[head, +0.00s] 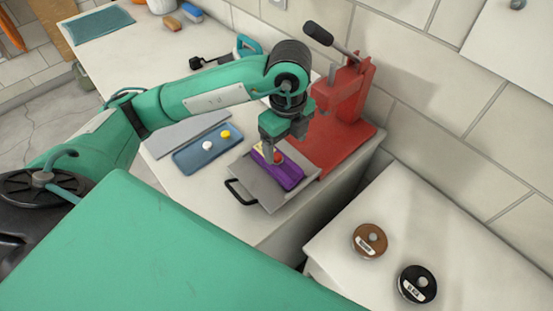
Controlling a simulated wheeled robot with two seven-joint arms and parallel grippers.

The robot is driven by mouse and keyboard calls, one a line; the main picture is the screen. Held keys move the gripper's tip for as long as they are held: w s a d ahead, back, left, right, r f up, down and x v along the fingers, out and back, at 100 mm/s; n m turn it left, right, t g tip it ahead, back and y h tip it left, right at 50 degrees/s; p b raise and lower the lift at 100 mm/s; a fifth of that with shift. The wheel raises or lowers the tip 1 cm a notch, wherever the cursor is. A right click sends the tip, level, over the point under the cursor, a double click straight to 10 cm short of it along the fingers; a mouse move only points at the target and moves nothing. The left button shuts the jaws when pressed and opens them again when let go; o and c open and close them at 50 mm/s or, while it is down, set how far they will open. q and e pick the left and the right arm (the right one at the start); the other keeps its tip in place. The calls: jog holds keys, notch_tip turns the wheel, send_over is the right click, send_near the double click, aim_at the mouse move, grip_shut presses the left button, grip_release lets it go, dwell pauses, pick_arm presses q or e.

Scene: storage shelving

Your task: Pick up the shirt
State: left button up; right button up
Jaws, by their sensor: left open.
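No clear shirt shape shows. A flat purple piece (287,177) with raised-looking edges lies on a grey plate (252,184) at the foot of a red lever press; I cannot tell if it is a folded shirt or a tray. A red round piece (277,157) and a small yellow piece (258,148) show at its far end. My left gripper (282,146) points down over that far end, open; whether its fingers touch anything is not clear. It hides part of the purple piece. My right gripper is not in view.
The red press (345,105) stands close right of my left gripper. A blue tray (203,150) with white and yellow round pieces lies to the left. The plate has a black handle (238,195). Brown (366,242) and black (412,290) round tins sit on the right counter.

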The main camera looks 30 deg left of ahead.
aim_at(285, 167)
pick_arm(q)
notch_tip(285, 167, down, 4)
jog(key=shift+w+r, duration=0.1)
jog(key=shift+r, duration=0.1)
jog(key=shift+f, duration=0.2)
jog(key=shift+f+p, duration=0.35)
jog(key=shift+p, duration=0.15)
notch_tip(285, 167, down, 4)
jog(key=shift+a+r+p, duration=0.15)
jog(key=shift+r+p, duration=0.05)
jog(key=shift+p, duration=0.45)
jog(key=shift+f, duration=0.4)
jog(key=shift+c, duration=0.5)
jog(key=c, duration=1)
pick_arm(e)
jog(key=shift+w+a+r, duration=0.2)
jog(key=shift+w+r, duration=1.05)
